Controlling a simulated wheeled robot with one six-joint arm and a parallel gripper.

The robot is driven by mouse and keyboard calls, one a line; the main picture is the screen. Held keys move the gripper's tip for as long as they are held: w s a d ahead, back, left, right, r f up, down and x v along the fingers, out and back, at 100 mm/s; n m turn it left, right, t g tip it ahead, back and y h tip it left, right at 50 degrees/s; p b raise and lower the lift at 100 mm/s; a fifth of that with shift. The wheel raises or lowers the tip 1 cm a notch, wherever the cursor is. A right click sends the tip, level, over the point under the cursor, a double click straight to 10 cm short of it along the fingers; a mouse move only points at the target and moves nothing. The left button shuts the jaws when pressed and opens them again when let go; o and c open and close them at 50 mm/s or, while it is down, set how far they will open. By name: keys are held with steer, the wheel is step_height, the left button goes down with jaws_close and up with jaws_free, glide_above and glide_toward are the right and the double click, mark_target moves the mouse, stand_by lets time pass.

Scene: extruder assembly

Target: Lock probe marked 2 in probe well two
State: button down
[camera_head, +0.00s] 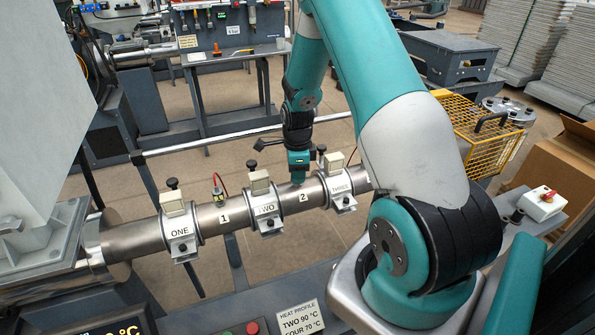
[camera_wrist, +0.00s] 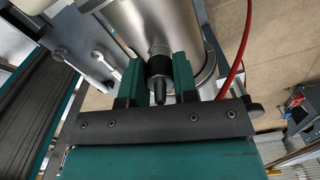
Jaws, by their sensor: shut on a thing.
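The probe (camera_wrist: 158,68), a dark piece with a ribbed collar and a narrower tapered end, is between the two teal fingers of my gripper (camera_wrist: 155,82) in the wrist view. My gripper is shut on it, up against the metal barrel (camera_wrist: 155,22). In the head view my gripper (camera_head: 298,170) is over the barrel (camera_head: 130,237), just above the label 2 (camera_head: 304,196), between the TWO band (camera_head: 265,215) and the THREE band (camera_head: 340,192). The probe's marking and probe well two are hidden there, so I cannot tell how deep the probe sits.
Another probe (camera_head: 217,191) with a red cable stands at label 1, beside the ONE band (camera_head: 180,232). Clamp knobs rise from the bands close to my gripper. A heat profile sign (camera_head: 298,318) is in front. A yellow cage (camera_head: 480,130) stands at right.

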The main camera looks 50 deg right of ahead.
steer(key=m, duration=0.3)
steer(key=shift+m, duration=0.3)
steer(key=c, duration=0.8)
jaws_free()
steer(key=shift+m, duration=0.3)
step_height(320, 180, up, 17)
steer(key=b, duration=0.1)
steer(key=shift+r, duration=0.2)
